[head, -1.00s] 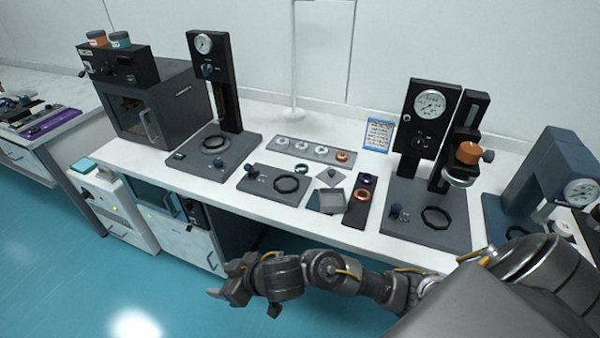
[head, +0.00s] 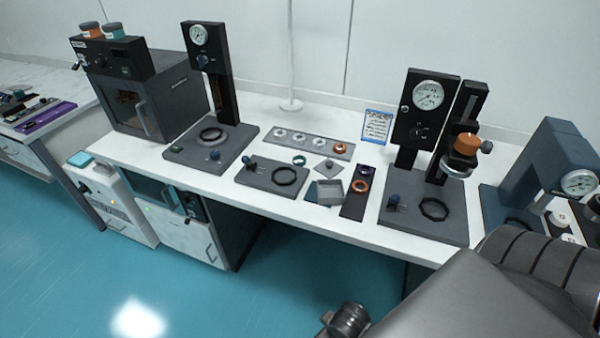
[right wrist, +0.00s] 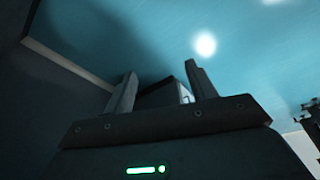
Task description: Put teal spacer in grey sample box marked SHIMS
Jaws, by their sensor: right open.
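The teal spacer (head: 299,160) is a small ring lying on the white bench, just behind the dark plate with a black ring. The grey sample box (head: 330,193) is a small open tray near the bench's front, to the right of that plate; its marking is too small to read. My right gripper (right wrist: 160,72) is open, its two fingers apart and pointing over the teal floor, with a dark block-like shape seen beyond them. It is away from spacer and box. In the head view only part of my right arm shows at the bottom. My left gripper is not in view.
A grey strip (head: 312,145) with several rings lies behind the spacer. A dark strip (head: 352,208) with purple and orange rings is right of the box. Gauge stands (head: 420,120) and (head: 213,70) rise on both sides. Floor before the bench is clear.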

